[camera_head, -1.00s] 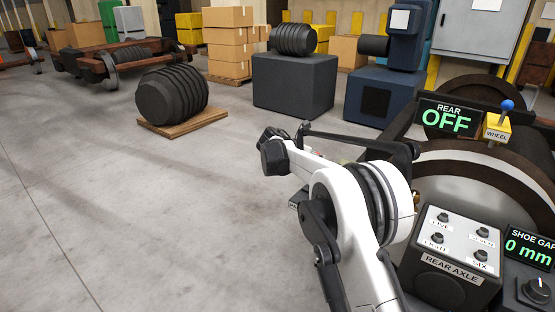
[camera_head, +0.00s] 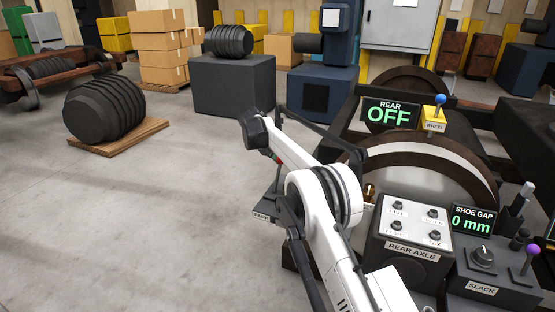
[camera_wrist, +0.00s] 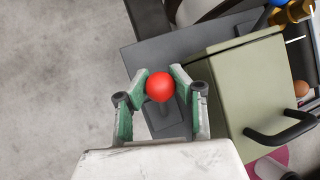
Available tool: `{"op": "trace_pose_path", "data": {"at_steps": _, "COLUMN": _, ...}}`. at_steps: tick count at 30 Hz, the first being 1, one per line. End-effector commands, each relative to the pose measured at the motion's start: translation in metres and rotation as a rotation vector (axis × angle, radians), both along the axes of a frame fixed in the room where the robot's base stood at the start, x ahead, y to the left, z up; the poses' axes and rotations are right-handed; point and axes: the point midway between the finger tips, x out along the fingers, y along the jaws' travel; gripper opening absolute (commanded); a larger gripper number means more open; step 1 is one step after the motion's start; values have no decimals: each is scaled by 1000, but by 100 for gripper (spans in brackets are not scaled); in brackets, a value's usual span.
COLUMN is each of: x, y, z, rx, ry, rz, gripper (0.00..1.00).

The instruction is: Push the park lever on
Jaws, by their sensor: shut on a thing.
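In the wrist view the park lever's red ball knob (camera_wrist: 160,88) sits between the two green-and-grey fingers of my gripper (camera_wrist: 160,74), which is shut on it. The knob stands above a dark grey base (camera_wrist: 160,52), and its stem is mostly hidden. In the head view a PARK label (camera_head: 264,217) shows at the left end of the console. My white arm reaches over there, and the gripper is largely hidden behind it. Which way the lever leans is hard to tell.
An olive-green box (camera_wrist: 235,90) with a black handle (camera_wrist: 285,127) stands close right of the gripper. The rear axle panel (camera_head: 408,226), slack box (camera_head: 490,272) and blue-knobbed wheel lever (camera_head: 438,108) are to the right. The floor at left is open around a black spring (camera_head: 105,107).

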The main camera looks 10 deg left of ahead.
Motion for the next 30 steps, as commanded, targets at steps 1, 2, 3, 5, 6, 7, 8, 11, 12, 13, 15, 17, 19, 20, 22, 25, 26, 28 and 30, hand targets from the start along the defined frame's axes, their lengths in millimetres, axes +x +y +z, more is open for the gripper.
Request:
{"op": "trace_pose_path", "data": {"at_steps": 1, "x": 1, "y": 0, "z": 0, "rx": 1, "ry": 0, "rz": 2, "gripper": 0}}
{"op": "trace_pose_path", "data": {"at_steps": 2, "x": 1, "y": 0, "z": 0, "rx": 2, "ry": 1, "rz": 2, "gripper": 0}}
{"op": "trace_pose_path", "data": {"at_steps": 3, "x": 1, "y": 0, "z": 0, "rx": 2, "ry": 1, "rz": 2, "gripper": 0}}
{"op": "trace_pose_path", "data": {"at_steps": 5, "x": 1, "y": 0, "z": 0, "rx": 2, "ry": 1, "rz": 2, "gripper": 0}}
{"op": "trace_pose_path", "data": {"at_steps": 6, "x": 1, "y": 0, "z": 0, "rx": 1, "ry": 0, "rz": 2, "gripper": 0}}
{"op": "trace_pose_path", "data": {"at_steps": 7, "x": 1, "y": 0, "z": 0, "rx": 1, "ry": 0, "rz": 2, "gripper": 0}}
{"op": "trace_pose_path", "data": {"at_steps": 8, "x": 1, "y": 0, "z": 0, "rx": 1, "ry": 0, "rz": 2, "gripper": 0}}
{"op": "trace_pose_path", "data": {"at_steps": 11, "x": 1, "y": 0, "z": 0, "rx": 2, "ry": -1, "rz": 1, "gripper": 24}}
{"op": "trace_pose_path", "data": {"at_steps": 12, "x": 1, "y": 0, "z": 0, "rx": 2, "ry": -1, "rz": 1, "gripper": 29}}
{"op": "trace_pose_path", "data": {"at_steps": 13, "x": 1, "y": 0, "z": 0, "rx": 2, "ry": -1, "rz": 1, "gripper": 33}}
{"op": "trace_pose_path", "data": {"at_steps": 15, "x": 1, "y": 0, "z": 0, "rx": 1, "ry": 0, "rz": 1, "gripper": 43}}
{"op": "trace_pose_path", "data": {"at_steps": 17, "x": 0, "y": 0, "z": 0, "rx": 1, "ry": 0, "rz": 1, "gripper": 47}}
{"op": "trace_pose_path", "data": {"at_steps": 19, "x": 0, "y": 0, "z": 0, "rx": 1, "ry": 1, "rz": 0, "gripper": 47}}
{"op": "trace_pose_path", "data": {"at_steps": 20, "x": 0, "y": 0, "z": 0, "rx": 1, "ry": 1, "rz": 0, "gripper": 47}}
{"op": "trace_pose_path", "data": {"at_steps": 22, "x": 0, "y": 0, "z": 0, "rx": 1, "ry": 1, "rz": 0, "gripper": 47}}
{"op": "trace_pose_path", "data": {"at_steps": 25, "x": 0, "y": 0, "z": 2, "rx": 1, "ry": 1, "rz": 0, "gripper": 47}}
{"op": "trace_pose_path", "data": {"at_steps": 26, "x": -1, "y": 1, "z": 3, "rx": 1, "ry": 1, "rz": 1, "gripper": 47}}
{"op": "trace_pose_path", "data": {"at_steps": 28, "x": -3, "y": 4, "z": 8, "rx": 1, "ry": 1, "rz": 1, "gripper": 47}}
{"op": "trace_pose_path", "data": {"at_steps": 30, "x": -7, "y": 7, "z": 16, "rx": 1, "ry": 1, "rz": 1, "gripper": 47}}
